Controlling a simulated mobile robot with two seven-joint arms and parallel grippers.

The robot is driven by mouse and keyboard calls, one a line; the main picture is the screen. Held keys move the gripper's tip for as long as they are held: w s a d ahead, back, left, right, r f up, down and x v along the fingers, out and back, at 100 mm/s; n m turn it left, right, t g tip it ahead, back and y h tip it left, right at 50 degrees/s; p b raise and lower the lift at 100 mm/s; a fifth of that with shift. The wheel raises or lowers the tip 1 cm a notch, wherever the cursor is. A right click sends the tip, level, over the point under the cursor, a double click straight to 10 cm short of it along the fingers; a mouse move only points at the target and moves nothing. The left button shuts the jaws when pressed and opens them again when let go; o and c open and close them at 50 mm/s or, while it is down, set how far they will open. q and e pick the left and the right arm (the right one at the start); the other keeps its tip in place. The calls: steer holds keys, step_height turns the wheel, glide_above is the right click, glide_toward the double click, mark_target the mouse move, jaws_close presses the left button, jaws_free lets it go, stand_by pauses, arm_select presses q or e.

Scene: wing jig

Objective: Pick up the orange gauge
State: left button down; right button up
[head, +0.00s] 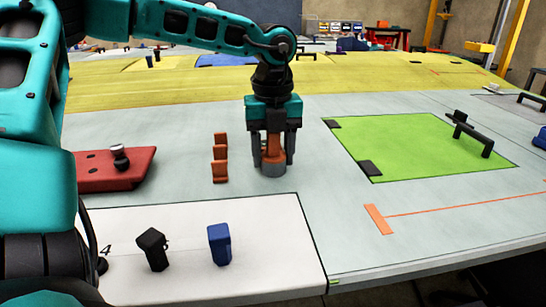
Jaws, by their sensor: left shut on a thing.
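My right gripper is not in view.
An orange stepped piece (220,158) stands just left of my left gripper. A red plate (115,170) with a knob lies farther left. A black block (153,249) and a blue block (219,244) stand on a white panel in front. A green panel (420,148) with black handles lies right.

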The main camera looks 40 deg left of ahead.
arm_select(q)
step_height(320, 180, up, 20)
steer(key=p, duration=0.1)
stand_by(0.5)
stand_by(0.6)
